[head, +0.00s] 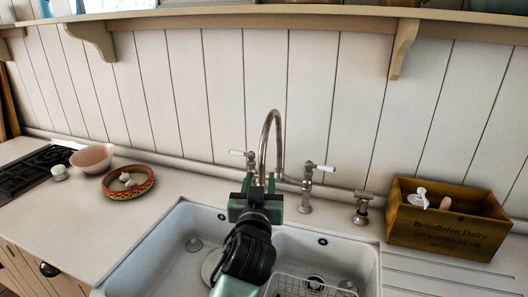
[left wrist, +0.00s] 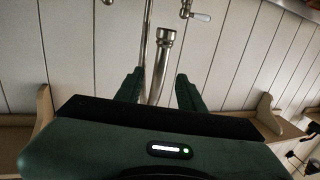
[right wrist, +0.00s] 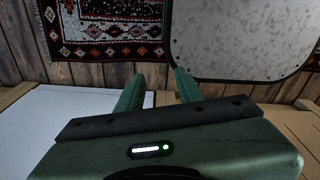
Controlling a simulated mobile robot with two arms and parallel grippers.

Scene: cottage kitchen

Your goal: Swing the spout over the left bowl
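The metal faucet has a tall arched spout (head: 271,130) that rises behind the white double sink. Its outlet end comes down at my left gripper (head: 257,188), near the middle of the sink's back edge. In the left wrist view the spout's end (left wrist: 164,42) shows between the two fingers of the left gripper (left wrist: 159,85), with a gap visible on both sides. The left bowl (head: 165,262) of the sink is partly hidden by my left arm. My right gripper (right wrist: 157,85) shows only in the right wrist view, open and empty.
The right bowl holds a wire rack (head: 295,287). Lever handles (head: 325,168) flank the spout. A wooden crate (head: 450,228) stands at the right, a patterned bowl (head: 143,188) and a pink bowl (head: 92,157) at the left. A patterned rug (right wrist: 105,25) shows in the right wrist view.

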